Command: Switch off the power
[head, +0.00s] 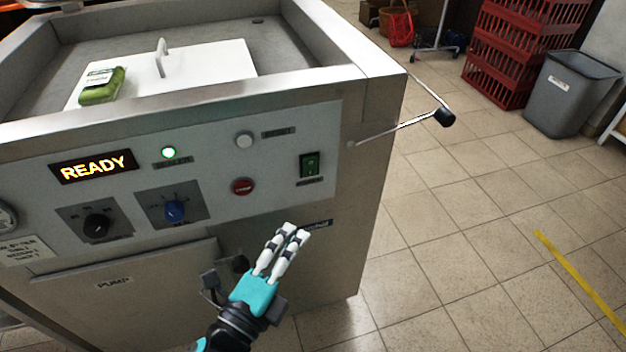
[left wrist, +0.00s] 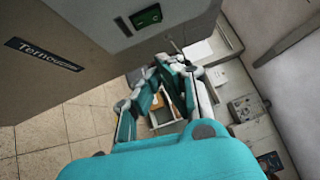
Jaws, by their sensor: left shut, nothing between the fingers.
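A metal machine has a grey control panel (head: 215,215) on its front. A green rocker switch (head: 309,165) in a dark frame sits at the panel's right end. The switch also shows at the top of the left wrist view (left wrist: 146,16). The display (head: 93,166) is lit and reads READY, and a green lamp (head: 168,153) glows. My left gripper (head: 298,231) is shut and empty, below the switch in the head view and apart from it. My right gripper is not in view.
The panel also has a red button (head: 242,186), a white button (head: 244,140), a black knob (head: 97,226) and a blue knob (head: 174,211). A lever (head: 443,117) sticks out at right. Red crates (head: 520,50) and a grey bin (head: 570,95) stand beyond open floor.

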